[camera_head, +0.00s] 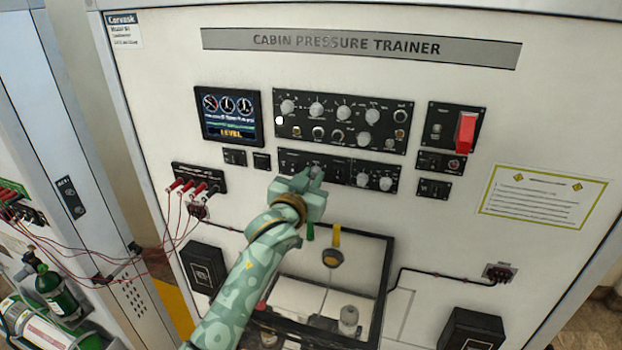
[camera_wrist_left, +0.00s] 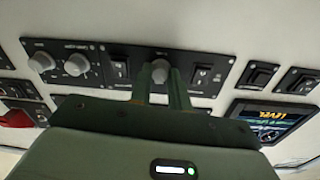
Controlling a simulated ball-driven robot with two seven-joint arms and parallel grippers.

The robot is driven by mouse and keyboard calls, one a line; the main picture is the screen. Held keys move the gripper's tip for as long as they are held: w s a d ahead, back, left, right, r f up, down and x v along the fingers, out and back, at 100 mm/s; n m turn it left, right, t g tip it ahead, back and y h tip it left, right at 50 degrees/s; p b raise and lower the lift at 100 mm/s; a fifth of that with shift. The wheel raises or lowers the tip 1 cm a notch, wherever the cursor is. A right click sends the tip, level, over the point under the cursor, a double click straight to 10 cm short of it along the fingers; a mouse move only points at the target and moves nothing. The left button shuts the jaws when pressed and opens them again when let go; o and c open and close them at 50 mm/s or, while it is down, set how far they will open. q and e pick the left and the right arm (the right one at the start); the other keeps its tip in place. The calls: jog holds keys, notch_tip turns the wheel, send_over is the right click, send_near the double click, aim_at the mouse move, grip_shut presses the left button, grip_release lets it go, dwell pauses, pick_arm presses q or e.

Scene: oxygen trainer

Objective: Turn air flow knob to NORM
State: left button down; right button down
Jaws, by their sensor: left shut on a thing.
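The lower black control panel (camera_head: 347,178) is on the white trainer front, under a larger knob panel. My left gripper (camera_head: 316,173) reaches up to this panel and covers part of it. In the left wrist view, its two green fingers (camera_wrist_left: 161,88) stand on either side of a grey knob (camera_wrist_left: 160,71), shut on it. The knob's label is too small to read, so I cannot tell its setting or confirm it is the air flow knob. Two other grey knobs (camera_head: 374,181) sit to the right on the same panel. My right gripper is not in view.
The larger knob panel (camera_head: 342,122) is just above. A display (camera_head: 227,117) and red plugs with cables (camera_head: 197,187) lie to the left. A red switch cover (camera_head: 466,132) is at right. A dark-framed opening (camera_head: 385,270) lies below my arm.

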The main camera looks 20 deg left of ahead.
pick_arm(q)
jog(key=m, duration=0.5)
jog(key=shift+m, duration=2.1)
jog(key=c, duration=1.3)
grip_release()
